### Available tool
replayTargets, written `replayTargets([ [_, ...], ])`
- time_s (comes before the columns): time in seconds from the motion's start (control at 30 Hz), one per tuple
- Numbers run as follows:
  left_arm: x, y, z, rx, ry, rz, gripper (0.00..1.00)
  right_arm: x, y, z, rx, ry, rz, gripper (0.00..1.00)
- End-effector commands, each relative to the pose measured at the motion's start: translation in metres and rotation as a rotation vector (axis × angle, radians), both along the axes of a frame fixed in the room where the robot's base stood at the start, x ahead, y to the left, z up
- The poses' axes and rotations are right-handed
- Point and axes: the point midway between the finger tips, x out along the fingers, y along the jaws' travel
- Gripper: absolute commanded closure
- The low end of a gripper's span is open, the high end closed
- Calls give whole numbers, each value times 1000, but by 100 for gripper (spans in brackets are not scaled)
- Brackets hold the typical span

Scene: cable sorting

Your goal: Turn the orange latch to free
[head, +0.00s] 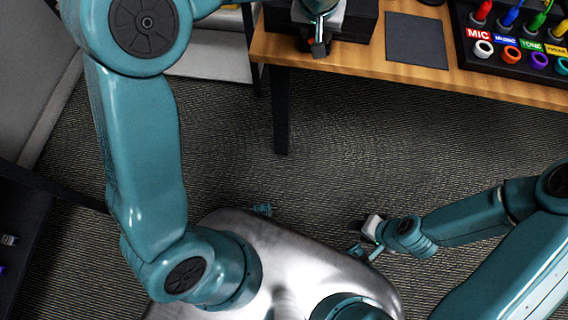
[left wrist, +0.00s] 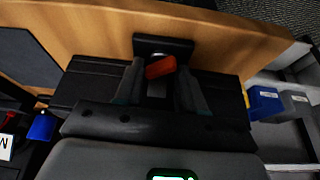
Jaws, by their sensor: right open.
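The orange latch (left wrist: 160,67) sits on a black device (left wrist: 92,80) at the table edge. In the left wrist view it lies slightly tilted between the two fingers of my left gripper (left wrist: 160,88), which stand apart on either side of it. I cannot tell whether either finger touches it. My right gripper (head: 368,238) is open and empty, low over the floor beside my body, far from the table.
The wooden table (head: 480,87) holds a dark flat pad (head: 416,40) right of the device. A black cable rack (head: 508,42) with coloured plugs, rings and labels stands at the far right. A blue bin (left wrist: 264,103) shows beyond the table end. The floor before the table is clear.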

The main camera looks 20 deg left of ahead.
Motion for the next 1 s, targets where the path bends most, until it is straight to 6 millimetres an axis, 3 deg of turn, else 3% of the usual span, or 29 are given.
replayTargets([
  [0.03, 0, -2, -4, 1, -1, 62, 62, 0, 0, -8, 0, 0, 0, 57],
  [0.1, -7, -2, 22, -2, -4, 58, 62, 0, 0, 4, 0, 0, 0, 57],
  [0.77, -61, -19, 156, -4, -2, 55, 62, 0, 0, 36, 0, 0, 0, 57],
  [1.0, -54, -32, 101, -37, 79, -48, 62, 0, 0, 53, 0, 0, 0, 57],
])
